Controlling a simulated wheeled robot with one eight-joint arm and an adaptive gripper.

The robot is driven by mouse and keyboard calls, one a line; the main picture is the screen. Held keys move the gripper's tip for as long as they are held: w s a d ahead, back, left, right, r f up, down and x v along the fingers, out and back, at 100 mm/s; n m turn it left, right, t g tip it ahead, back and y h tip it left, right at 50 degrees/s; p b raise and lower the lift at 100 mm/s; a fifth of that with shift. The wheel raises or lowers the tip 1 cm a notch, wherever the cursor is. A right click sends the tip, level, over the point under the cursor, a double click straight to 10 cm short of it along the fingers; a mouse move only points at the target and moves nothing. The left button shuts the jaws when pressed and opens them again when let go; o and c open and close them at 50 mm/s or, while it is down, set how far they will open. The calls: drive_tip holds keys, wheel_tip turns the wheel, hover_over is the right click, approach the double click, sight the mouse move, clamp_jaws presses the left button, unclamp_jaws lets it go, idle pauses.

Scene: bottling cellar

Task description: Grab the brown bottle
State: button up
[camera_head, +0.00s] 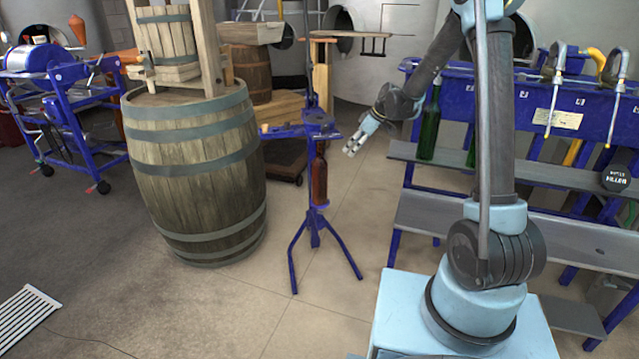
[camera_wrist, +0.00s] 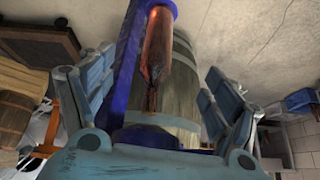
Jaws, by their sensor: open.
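The brown bottle (camera_head: 319,178) stands upright in the blue corking stand (camera_head: 314,235), below its blue head, in the head view. It also shows in the wrist view (camera_wrist: 157,42), between the two fingers and beyond their tips, beside a blue post of the stand. My gripper (camera_head: 352,150) is to the right of the bottle in the head view, slightly higher in the picture, and apart from it. In the wrist view my gripper (camera_wrist: 155,85) has its fingers spread wide with nothing held between them.
A large wooden barrel (camera_head: 195,170) stands left of the stand. A blue bench with grey shelves (camera_head: 440,205) is at the right, with a green bottle (camera_head: 429,125) on it. A blue cart (camera_head: 65,110) is at far left. The floor in front of the stand is clear.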

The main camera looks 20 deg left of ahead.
sight(322, 177)
drive_tip(key=shift+n, duration=0.7)
drive_tip(key=shift+w+a+r+x, duration=0.1)
drive_tip(key=shift+a+r+x, duration=0.25)
drive_tip(key=shift+x, duration=3.5)
drive_tip(key=shift+w+a+r+x, duration=0.15)
drive_tip(key=shift+a+x, duration=0.25)
drive_tip(key=shift+x, duration=3.45)
drive_tip(key=shift+w+a+r+x, duration=0.15)
drive_tip(key=shift+a+x, duration=0.25)
drive_tip(key=shift+x, duration=3.45)
drive_tip(key=shift+s, duration=0.1)
drive_tip(key=shift+r, duration=0.1)
drive_tip(key=c, duration=1.8)
clamp_jaws()
drive_tip(key=shift+r, duration=0.1)
